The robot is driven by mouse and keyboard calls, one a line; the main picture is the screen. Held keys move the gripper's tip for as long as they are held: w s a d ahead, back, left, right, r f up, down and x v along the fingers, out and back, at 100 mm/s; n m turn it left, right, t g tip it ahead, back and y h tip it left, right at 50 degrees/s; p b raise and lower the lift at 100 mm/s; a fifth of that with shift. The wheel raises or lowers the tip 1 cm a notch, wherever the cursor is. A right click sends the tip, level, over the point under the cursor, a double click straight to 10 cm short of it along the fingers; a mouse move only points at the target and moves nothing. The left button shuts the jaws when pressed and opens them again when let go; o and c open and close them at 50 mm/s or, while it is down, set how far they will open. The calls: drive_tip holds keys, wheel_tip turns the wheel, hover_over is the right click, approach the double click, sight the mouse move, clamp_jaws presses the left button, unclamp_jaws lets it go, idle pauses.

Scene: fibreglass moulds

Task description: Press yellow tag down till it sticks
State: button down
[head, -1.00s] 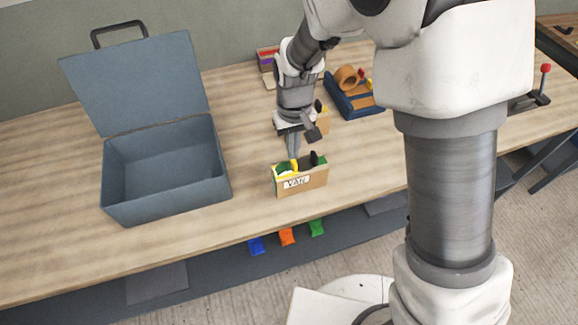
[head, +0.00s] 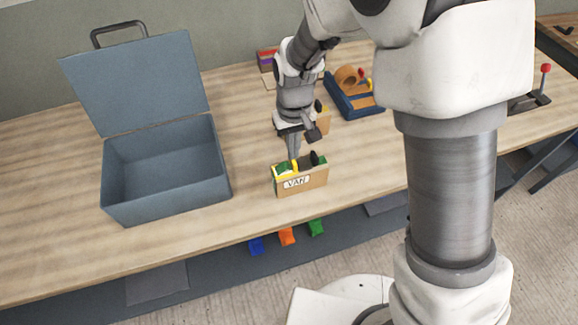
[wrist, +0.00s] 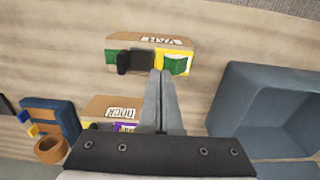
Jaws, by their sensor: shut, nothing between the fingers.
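The yellow tag (head: 284,168) sits at the left end of the top of a cardboard box labelled VAN (head: 312,181). It also shows in the wrist view (wrist: 176,63), with a pale and green patch within its yellow edge. My gripper (head: 294,157) is shut and empty, pointing down at the top of the box beside the tag. In the wrist view my fingertips (wrist: 161,73) are at the tag's left edge, next to a black item (wrist: 136,60) on the box. Whether the fingers touch the tag, and whether it lies fully flat, I cannot tell.
An open blue-grey case (head: 165,200) stands to the left. A tape dispenser (head: 352,95) is behind to the right. A second box, labelled DOCK (wrist: 105,103), stands behind my gripper. Blue, orange and green pieces (head: 287,236) show below the table's front edge.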

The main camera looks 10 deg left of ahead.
drive_tip(key=shift+f+b, duration=0.65)
drive_tip(key=shift+f, duration=0.2)
drive_tip(key=shift+r, duration=0.1)
idle(0.6)
drive_tip(key=shift+r+p, duration=2.55)
drive_tip(key=shift+r, duration=0.9)
drive_tip(key=s+d+r+m+t+y, duration=0.1)
drive_tip(key=s+d+r+m+t, duration=0.15)
drive_tip(key=d+r, duration=0.65)
drive_tip(key=s+d+r+m+t, duration=0.15)
drive_tip(key=s+d+r, duration=0.25)
drive_tip(key=d+r, duration=0.55)
drive_tip(key=s+d+r+m+t+h, duration=0.1)
drive_tip(key=s+d+r+m, duration=0.1)
drive_tip(key=s+d, duration=0.3)
drive_tip(key=shift+s+r+t, duration=0.25)
drive_tip(key=shift+s+t, duration=0.05)
drive_tip(key=shift+s, duration=0.85)
